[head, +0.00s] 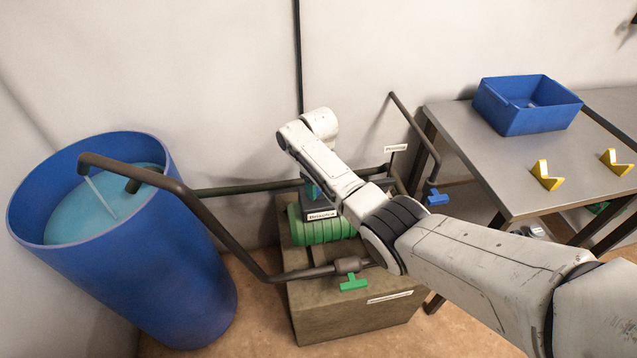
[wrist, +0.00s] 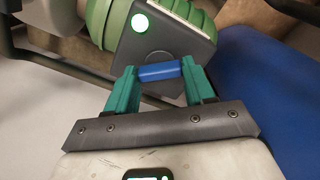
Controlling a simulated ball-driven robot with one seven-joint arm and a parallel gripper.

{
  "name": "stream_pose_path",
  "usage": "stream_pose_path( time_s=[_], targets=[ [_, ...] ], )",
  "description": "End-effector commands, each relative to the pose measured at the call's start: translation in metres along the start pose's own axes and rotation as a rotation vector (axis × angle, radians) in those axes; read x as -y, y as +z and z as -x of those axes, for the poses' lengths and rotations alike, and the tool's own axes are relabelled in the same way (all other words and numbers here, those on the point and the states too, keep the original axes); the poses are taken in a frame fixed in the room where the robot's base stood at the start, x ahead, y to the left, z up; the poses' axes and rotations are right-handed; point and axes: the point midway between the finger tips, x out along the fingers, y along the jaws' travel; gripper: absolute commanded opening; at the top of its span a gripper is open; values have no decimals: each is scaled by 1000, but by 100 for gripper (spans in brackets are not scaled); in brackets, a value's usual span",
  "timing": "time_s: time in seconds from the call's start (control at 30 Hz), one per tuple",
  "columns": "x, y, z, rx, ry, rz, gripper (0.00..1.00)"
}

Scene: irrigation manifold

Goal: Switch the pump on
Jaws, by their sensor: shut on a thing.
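The pump (head: 318,230) has a ribbed green body and sits on a brown block in the middle of the head view. In the wrist view its green housing (wrist: 180,12) is at the top, with a dark box (wrist: 190,42) on it. A round lamp (wrist: 140,22) on the box glows greenish white. My gripper (wrist: 159,72) has teal fingers shut on a small blue bar (wrist: 160,72) at the box's face. I cannot tell how the bar joins the box. In the head view my arm hides most of the gripper and the bar.
A blue barrel (head: 190,255) of liquid stands at left. Dark pipes run to the pump, with a green-handled valve (head: 353,282) in front and a blue-handled valve (head: 437,198) at right. A table (head: 465,125) holds a blue bin (head: 528,112) and two yellow brackets (head: 547,176).

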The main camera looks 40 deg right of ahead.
Motion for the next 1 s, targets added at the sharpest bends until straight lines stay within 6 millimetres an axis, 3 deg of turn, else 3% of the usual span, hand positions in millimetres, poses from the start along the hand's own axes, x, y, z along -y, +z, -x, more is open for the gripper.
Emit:
stream_pose_path(
  time_s=[0.4,0.97,1.0],
  targets=[
    [0,-1,0,-1,0,-188,23],
    [0,0,0,-1,0,-215,23],
    [0,0,0,-1,0,-215,58]
  ],
)
